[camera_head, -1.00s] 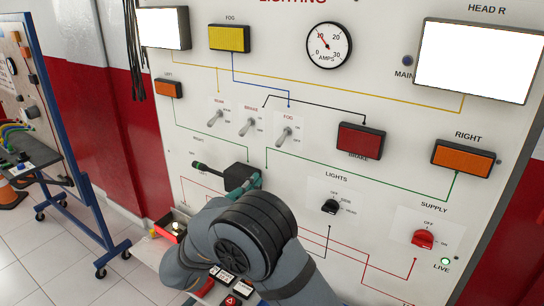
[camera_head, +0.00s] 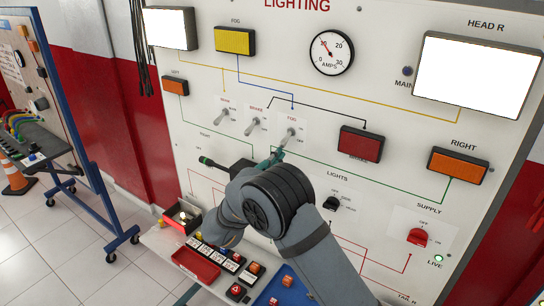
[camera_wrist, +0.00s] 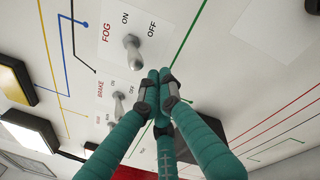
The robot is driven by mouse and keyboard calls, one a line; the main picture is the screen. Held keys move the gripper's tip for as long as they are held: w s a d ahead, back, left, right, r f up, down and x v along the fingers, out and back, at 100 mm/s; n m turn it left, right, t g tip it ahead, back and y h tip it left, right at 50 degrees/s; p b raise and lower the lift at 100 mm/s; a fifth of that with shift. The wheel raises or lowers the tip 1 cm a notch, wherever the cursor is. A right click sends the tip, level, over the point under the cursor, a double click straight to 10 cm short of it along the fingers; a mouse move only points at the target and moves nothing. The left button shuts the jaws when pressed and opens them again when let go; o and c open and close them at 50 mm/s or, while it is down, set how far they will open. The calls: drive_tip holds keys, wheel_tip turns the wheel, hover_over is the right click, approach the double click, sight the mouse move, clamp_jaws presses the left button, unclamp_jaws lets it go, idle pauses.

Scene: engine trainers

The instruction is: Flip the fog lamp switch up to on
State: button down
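The fog switch (camera_head: 290,134) is a grey metal toggle under a red FOG label, the rightmost of three on the white panel. Its lever slants down-left in the head view, like the other two. In the wrist view the fog switch (camera_wrist: 133,52) has ON and OFF printed beside it. My gripper (camera_head: 276,157) is just below the lever. In the wrist view its teal fingertips (camera_wrist: 159,76) are together, with nothing between them, close to the lever's tip. I cannot tell whether they touch it. The yellow fog lamp (camera_head: 235,40) is at the upper left.
The brake switch (camera_head: 252,126) and rear switch (camera_head: 221,117) are left of the fog switch. The black lights knob (camera_head: 331,203) and red supply knob (camera_head: 417,237) are lower right. A red tray (camera_head: 196,264) and small parts lie on the shelf below. A blue-framed stand (camera_head: 85,190) is at left.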

drive_tip(key=shift+s+d+r, duration=0.15)
drive_tip(key=shift+s+r, duration=0.05)
drive_tip(key=shift+r, duration=0.15)
drive_tip(key=shift+r, duration=0.1)
drive_tip(key=shift+a+r+p, duration=0.1)
drive_tip(key=shift+a+p, duration=0.1)
drive_tip(key=shift+p, duration=0.1)
drive_tip(key=shift+s+r+g, duration=0.1)
drive_tip(key=shift+s+g, duration=0.1)
drive_tip(key=shift+g, duration=0.2)
